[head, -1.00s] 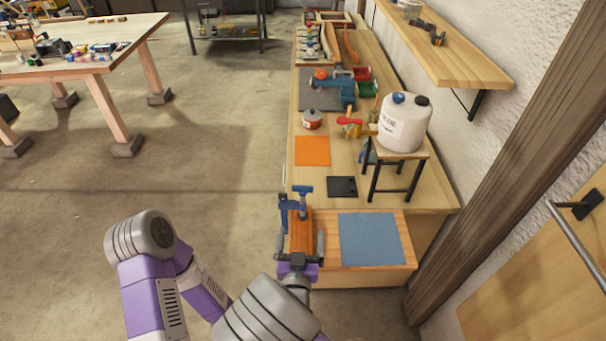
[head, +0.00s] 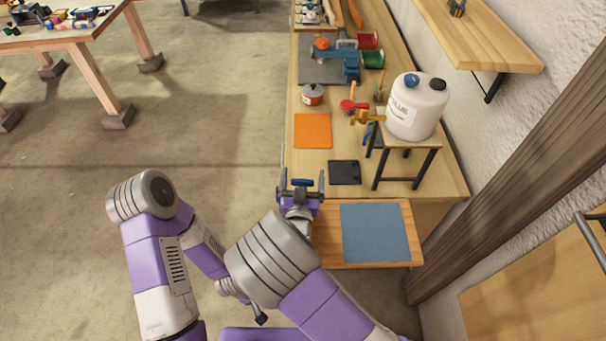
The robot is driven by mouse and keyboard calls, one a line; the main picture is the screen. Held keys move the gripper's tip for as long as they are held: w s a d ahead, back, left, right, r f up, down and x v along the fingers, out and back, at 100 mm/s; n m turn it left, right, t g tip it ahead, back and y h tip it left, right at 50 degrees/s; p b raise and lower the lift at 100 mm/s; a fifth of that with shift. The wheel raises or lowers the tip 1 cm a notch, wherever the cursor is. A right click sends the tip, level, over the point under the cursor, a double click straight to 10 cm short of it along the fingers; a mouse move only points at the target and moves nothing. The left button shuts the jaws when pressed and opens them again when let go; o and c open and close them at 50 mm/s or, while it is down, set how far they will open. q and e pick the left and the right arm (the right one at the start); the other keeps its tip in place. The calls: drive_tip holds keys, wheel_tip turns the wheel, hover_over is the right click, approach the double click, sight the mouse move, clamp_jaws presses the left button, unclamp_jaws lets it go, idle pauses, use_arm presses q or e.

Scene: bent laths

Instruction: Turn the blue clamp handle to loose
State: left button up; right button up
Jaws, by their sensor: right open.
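The blue clamp handle (head: 302,182) shows as a short blue bar at the near left corner of the workbench. My right gripper (head: 302,180) is open, with one finger on each side of the handle as seen from above. I cannot tell whether the fingers touch it. The rest of the clamp is mostly hidden behind my right gripper and wrist. My left arm is low on the left; a small dark end piece (head: 261,318) below my right forearm may be part of its gripper, too hidden to read.
The wall and a wooden post bound the right; floor is open at left.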

drive_tip(key=shift+w, duration=0.25)
drive_tip(key=c, duration=1)
